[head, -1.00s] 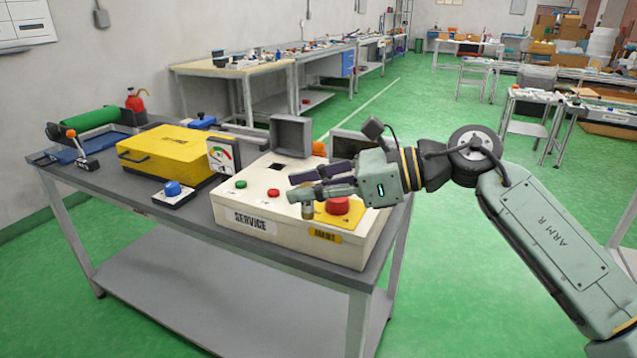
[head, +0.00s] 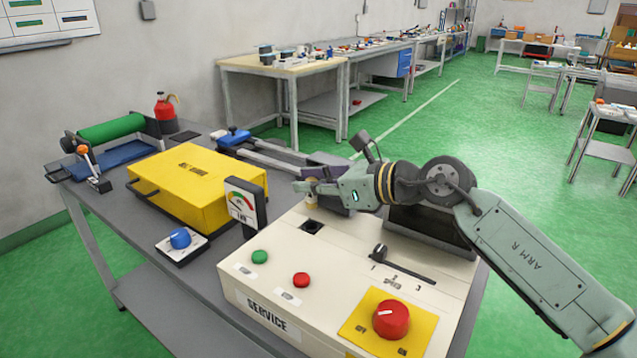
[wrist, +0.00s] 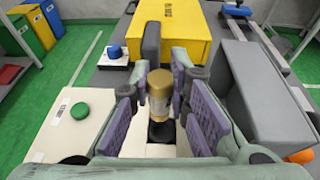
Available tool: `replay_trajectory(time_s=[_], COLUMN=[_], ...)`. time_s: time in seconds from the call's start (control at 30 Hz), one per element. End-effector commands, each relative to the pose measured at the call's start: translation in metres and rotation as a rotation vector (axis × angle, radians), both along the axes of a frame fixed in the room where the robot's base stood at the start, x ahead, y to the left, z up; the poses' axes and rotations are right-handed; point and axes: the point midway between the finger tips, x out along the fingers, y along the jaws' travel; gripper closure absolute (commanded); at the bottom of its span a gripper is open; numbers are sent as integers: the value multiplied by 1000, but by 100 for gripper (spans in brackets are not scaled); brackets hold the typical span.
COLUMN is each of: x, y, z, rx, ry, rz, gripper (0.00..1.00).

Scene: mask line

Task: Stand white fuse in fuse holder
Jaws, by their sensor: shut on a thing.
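The fuse (head: 311,201) hangs upright from my gripper (head: 306,183) above the cream panel in the head view. In the wrist view the fuse (wrist: 160,90) shows a brass-coloured cap and stands between the finger pads of my gripper (wrist: 160,100), which is shut on it. The fuse holder, a black square socket (head: 312,227) in the panel top, lies just below the fuse in the head view. In the wrist view the socket (wrist: 161,132) shows below the fuse's lower end. The fuse looks clear of the socket; the exact gap and alignment cannot be told.
The panel (head: 255,280) carries a green button (head: 260,257), a red button (head: 302,280), a black selector (head: 379,252) and a red knob (head: 390,317). A gauge (head: 245,207) stands left of the socket. A grey box (wrist: 260,95) stands close to my gripper's right in the wrist view.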

Motion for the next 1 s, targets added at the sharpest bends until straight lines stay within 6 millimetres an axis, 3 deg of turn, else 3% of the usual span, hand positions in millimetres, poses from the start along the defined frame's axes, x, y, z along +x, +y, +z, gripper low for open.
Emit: replay_trajectory(time_s=[0.27,0.8,1.0], x=[1,1,1], y=[1,1,2], z=[-8,-56,-58], rx=[0,0,0], ry=[0,1,1], rz=[-5,-4,-4], gripper=[100,100,100])
